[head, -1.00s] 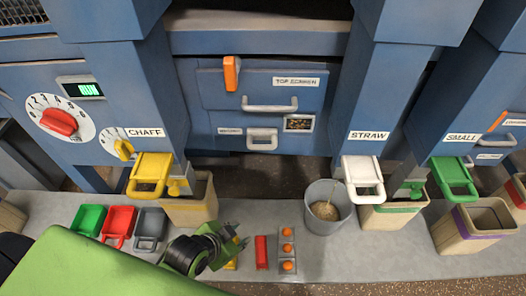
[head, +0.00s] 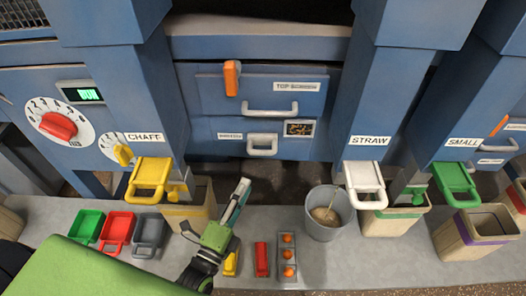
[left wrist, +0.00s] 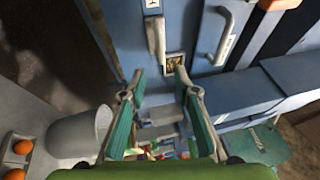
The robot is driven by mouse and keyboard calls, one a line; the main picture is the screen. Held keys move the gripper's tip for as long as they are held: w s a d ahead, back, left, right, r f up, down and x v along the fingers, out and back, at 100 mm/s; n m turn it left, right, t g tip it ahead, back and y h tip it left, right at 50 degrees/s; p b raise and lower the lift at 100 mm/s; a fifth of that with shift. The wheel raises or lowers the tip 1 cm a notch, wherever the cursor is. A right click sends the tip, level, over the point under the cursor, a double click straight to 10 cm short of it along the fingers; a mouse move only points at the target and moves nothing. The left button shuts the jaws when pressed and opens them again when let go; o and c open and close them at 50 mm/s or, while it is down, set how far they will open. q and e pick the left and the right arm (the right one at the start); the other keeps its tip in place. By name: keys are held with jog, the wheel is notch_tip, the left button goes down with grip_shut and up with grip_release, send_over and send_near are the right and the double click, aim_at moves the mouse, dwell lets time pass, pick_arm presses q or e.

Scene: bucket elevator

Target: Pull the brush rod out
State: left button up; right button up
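No part is clearly recognizable as a brush rod; the small label beside the lower white handle (head: 262,144) on the blue machine front is too small to read. That handle also shows in the left wrist view (left wrist: 155,36). A larger white handle (head: 270,113) sits above it under the TOP SCREEN label, and it shows in the left wrist view (left wrist: 222,36). My left gripper (head: 241,192) points up toward the machine, below and left of the lower handle and apart from it. In the left wrist view its two fingers (left wrist: 159,73) are spread, with nothing between them. My right gripper is out of view.
A grey bucket (head: 324,230) stands on the floor slab to the right. A bin (head: 188,217) under the CHAFF spout (head: 150,178) is close left of my gripper. A red block (head: 261,259) and an orange-knobbed strip (head: 288,275) lie nearby.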

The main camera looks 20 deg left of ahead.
aim_at(263, 152)
pick_arm(q)
jog(key=w, duration=0.4)
jog(key=w+d+r, duration=0.1)
jog(key=w, duration=0.4)
jog(key=w+r, duration=0.1)
jog(key=w, duration=0.3)
jog(key=shift+w+d+r+p, duration=0.15)
jog(key=shift+w+d+p, duration=0.05)
jog(key=shift+d+p, duration=0.15)
grip_shut()
